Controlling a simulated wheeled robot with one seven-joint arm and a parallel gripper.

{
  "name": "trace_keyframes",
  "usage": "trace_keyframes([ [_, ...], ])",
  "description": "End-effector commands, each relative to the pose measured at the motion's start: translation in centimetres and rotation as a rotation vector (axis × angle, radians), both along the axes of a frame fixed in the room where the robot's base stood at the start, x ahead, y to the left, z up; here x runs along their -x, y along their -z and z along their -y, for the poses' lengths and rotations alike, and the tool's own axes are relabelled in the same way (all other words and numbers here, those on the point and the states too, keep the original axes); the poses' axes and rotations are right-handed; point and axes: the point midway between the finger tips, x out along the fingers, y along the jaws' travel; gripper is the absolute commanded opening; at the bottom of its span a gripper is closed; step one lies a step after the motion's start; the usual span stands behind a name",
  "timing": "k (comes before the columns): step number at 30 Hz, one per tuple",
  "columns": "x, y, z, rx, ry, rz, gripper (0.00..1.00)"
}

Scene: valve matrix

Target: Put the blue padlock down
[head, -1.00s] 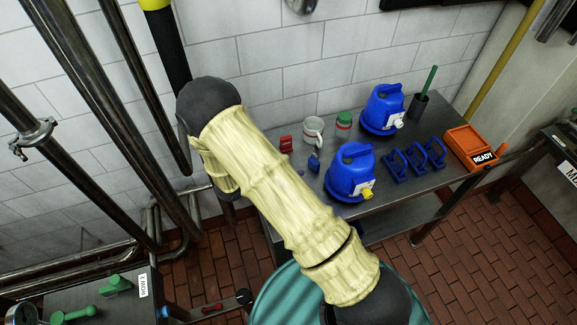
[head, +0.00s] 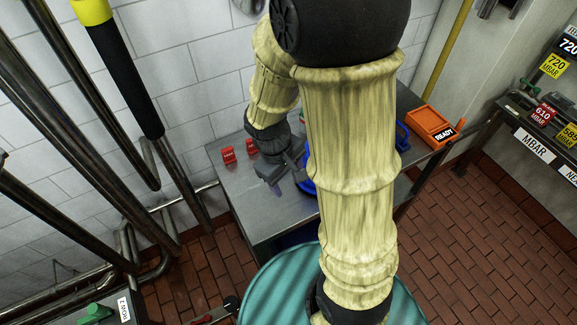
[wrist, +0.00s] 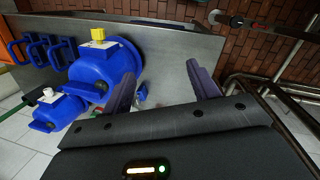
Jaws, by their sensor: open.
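My gripper (head: 285,179) is low over the left part of the grey metal table in the head view, close to the tabletop. In the wrist view my gripper (wrist: 161,70) is open, its two dark fingers wide apart with bare tabletop between them. A bluish patch at the fingers in the head view could be the padlock or a fingertip.
Two red items (head: 228,155) stand left of my gripper. Large blue containers (wrist: 105,68) and blue frames (wrist: 42,50) are on the table (wrist: 165,45). An orange READY tray (head: 433,127) is at the table's right. My arm hides much of the table. Pipes run at left.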

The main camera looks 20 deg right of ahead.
Motion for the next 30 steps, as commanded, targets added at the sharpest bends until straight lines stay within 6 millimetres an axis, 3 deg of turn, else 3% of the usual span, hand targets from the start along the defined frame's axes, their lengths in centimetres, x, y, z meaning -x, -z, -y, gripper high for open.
trace_keyframes([
  [3, 0.6, -2.4, 0.0, -0.117, 0.212, 0.144, 0.6],
  [9, 0.9, -4.6, 0.1, -0.223, 0.423, 0.29, 0.6],
  [28, 0.8, -4.7, 0.1, -0.23, 0.438, 0.298, 0.6],
  [30, 0.8, -4.7, 0.1, -0.23, 0.438, 0.298, 0.48],
])
